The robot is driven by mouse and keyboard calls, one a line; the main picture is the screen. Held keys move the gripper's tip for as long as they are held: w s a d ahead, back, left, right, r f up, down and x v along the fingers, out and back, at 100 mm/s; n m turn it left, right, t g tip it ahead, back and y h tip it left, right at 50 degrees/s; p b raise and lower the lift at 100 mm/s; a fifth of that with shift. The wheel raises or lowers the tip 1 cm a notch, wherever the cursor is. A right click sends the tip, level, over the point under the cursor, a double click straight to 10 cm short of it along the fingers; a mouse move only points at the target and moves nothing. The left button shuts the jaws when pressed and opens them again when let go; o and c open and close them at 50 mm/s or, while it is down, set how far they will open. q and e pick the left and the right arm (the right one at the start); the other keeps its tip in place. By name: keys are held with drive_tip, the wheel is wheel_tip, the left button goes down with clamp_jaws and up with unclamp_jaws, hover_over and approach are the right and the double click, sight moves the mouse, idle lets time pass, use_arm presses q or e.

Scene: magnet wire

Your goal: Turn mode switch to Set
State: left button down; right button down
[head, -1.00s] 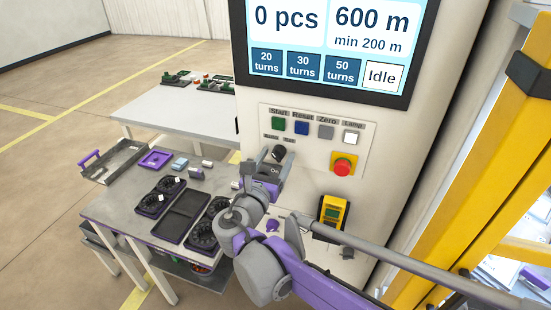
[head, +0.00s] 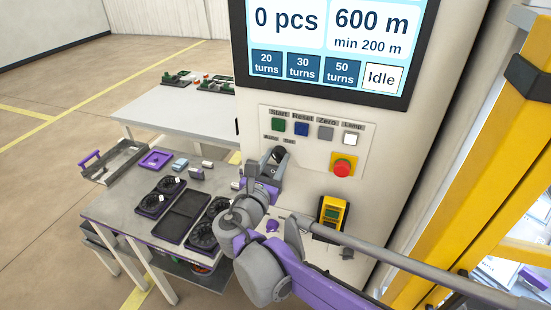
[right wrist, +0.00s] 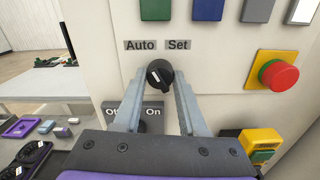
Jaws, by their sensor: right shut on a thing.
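The mode switch (head: 278,152) is a round black knob on the machine's cream front panel. In the right wrist view the knob (right wrist: 159,75) sits below the labels "Auto" (right wrist: 141,45) and "Set" (right wrist: 178,45), with a pale mark on its face towards the upper left, the Auto side. My right gripper (right wrist: 161,80) is shut on the knob, one grey finger on each side. In the head view the right gripper (head: 272,163) partly covers the knob. My left gripper is not in view.
Start, Reset, Zero and Lamp buttons (head: 301,129) sit above the switch. A red emergency button (head: 342,168) is to its right. An On label (right wrist: 153,113) is below. A yellow device (head: 331,212) hangs lower right. A table with trays (head: 130,206) stands left.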

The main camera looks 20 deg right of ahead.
drive_tip(key=m+p, duration=0.2)
drive_tip(key=m, duration=0.4)
drive_tip(key=m+p, duration=0.1)
drive_tip(key=m, duration=0.3)
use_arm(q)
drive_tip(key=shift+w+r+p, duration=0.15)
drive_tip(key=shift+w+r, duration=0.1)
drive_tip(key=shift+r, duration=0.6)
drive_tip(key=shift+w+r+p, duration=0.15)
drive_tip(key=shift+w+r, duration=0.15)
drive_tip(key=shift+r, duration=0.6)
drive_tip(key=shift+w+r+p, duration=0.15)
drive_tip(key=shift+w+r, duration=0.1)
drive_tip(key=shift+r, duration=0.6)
use_arm(e)
drive_tip(key=shift+m, duration=1.3)
drive_tip(key=shift+c, duration=2.3)
unclamp_jaws()
drive_tip(key=shift+a, duration=0.1)
